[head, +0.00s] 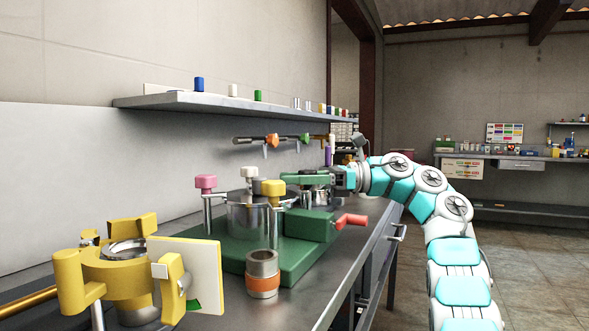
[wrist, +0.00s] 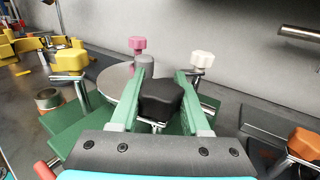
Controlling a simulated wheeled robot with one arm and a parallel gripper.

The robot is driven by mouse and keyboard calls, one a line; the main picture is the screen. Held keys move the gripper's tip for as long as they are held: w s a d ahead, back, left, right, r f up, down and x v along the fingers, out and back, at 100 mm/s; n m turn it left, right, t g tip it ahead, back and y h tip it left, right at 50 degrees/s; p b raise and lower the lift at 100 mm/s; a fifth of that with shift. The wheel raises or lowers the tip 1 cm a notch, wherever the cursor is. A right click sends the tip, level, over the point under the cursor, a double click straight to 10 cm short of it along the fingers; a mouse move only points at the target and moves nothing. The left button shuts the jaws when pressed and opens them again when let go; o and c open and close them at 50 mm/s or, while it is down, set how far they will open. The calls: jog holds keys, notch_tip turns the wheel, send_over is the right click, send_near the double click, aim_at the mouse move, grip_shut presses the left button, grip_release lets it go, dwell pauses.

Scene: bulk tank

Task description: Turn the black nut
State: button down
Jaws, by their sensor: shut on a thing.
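The black nut (wrist: 161,98) is a dark, lobed knob in the middle of the wrist view, standing on a metal post at the edge of a round steel lid (wrist: 113,85). My gripper (wrist: 160,90) has its two green fingers on either side of the nut, shut on it. In the head view my gripper (head: 308,180) reaches in from the right at the far side of the steel vessel (head: 247,215). The nut cannot be made out there behind the fingers and vessel.
Pink (head: 206,183), white (head: 249,172) and yellow (head: 274,188) knobs stand around the vessel on a green base (head: 230,262). A red handle (head: 351,220) juts out to the right. A yellow fixture (head: 120,270) and a metal cup (head: 262,272) stand nearer. A shelf (head: 230,106) hangs above.

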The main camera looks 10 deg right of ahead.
jog(key=shift+s+r+n+g+p, duration=0.15)
jog(key=shift+n+g+p, duration=0.45)
jog(key=shift+p, duration=0.75)
jog(key=shift+s+r+n+g+p, duration=0.1)
jog(key=shift+r+n+g+p, duration=0.15)
jog(key=shift+g+p, duration=0.8)
jog(key=shift+f+n+g+p, duration=0.3)
jog(key=shift+n+g+p, duration=0.15)
jog(key=shift+p, duration=0.9)
jog(key=shift+c, duration=1.9)
grip_release()
jog(key=shift+s+d+f, duration=0.1)
